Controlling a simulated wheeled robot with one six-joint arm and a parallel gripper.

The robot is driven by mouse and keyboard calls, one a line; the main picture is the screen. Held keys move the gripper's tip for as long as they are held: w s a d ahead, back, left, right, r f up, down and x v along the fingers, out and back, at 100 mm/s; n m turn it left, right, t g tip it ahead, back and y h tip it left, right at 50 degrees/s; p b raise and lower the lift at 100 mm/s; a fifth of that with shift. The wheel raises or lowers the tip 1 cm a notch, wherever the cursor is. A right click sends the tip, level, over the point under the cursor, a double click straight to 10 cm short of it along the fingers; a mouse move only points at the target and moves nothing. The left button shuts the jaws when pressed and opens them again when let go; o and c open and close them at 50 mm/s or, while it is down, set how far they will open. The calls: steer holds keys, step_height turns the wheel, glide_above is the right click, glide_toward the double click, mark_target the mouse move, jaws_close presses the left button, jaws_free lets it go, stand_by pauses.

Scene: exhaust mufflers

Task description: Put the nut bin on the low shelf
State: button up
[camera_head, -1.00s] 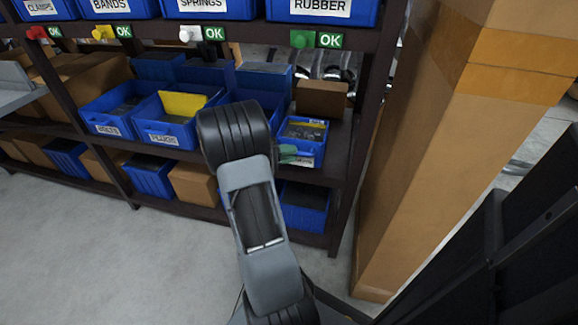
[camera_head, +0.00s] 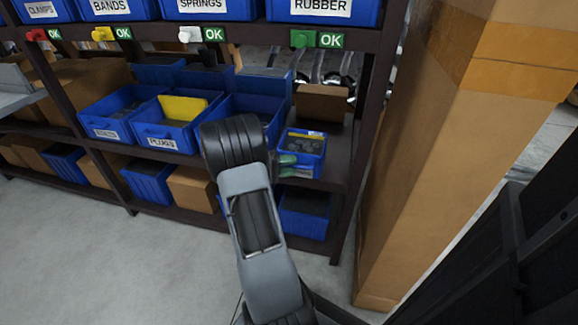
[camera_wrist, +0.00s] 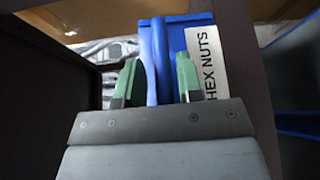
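The nut bin (camera_head: 302,147) is a small blue bin with dark contents and a yellow strip at its back. It is at the right end of the middle shelf (camera_head: 336,168), near the front edge. In the wrist view its blue front (camera_wrist: 197,20) carries a sideways "HEX NUTS" label. My gripper (camera_head: 288,166) has green fingertips at the bin's front. In the wrist view my gripper (camera_wrist: 159,78) has one finger on each side of the bin's blue handle and looks closed on it. The low shelf (camera_head: 180,213) lies below, its right part partly hidden by my arm.
A blue bin (camera_head: 305,218) occupies the right end of the low shelf, and a cardboard box (camera_head: 193,188) stands left of my arm. A brown box (camera_head: 322,101) is behind the nut bin. A rack post (camera_head: 361,150) and a cardboard-coloured column (camera_head: 430,170) bound the right.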

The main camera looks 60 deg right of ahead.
steer(key=shift+o, duration=0.5)
steer(key=p+v, duration=0.3)
steer(key=v, duration=0.9)
steer(key=s+a+r+n+t+y, duration=0.1)
steer(key=a+t+y, duration=0.3)
steer(key=a, duration=0.6)
steer(key=s+a+r+n+t+y, duration=0.2)
steer(key=a+n+t+y, duration=0.2)
steer(key=a, duration=0.5)
steer(key=s+a+r+n+t+y, duration=0.2)
steer(key=a+n+t+y, duration=0.1)
steer(key=a+t, duration=0.4)
steer(key=a+y, duration=0.1)
steer(key=a, duration=0.2)
steer(key=shift+s+a+r, duration=0.15)
steer(key=shift+s+a, duration=0.1)
steer(key=shift+a, duration=0.05)
steer(key=shift+r, duration=0.1)
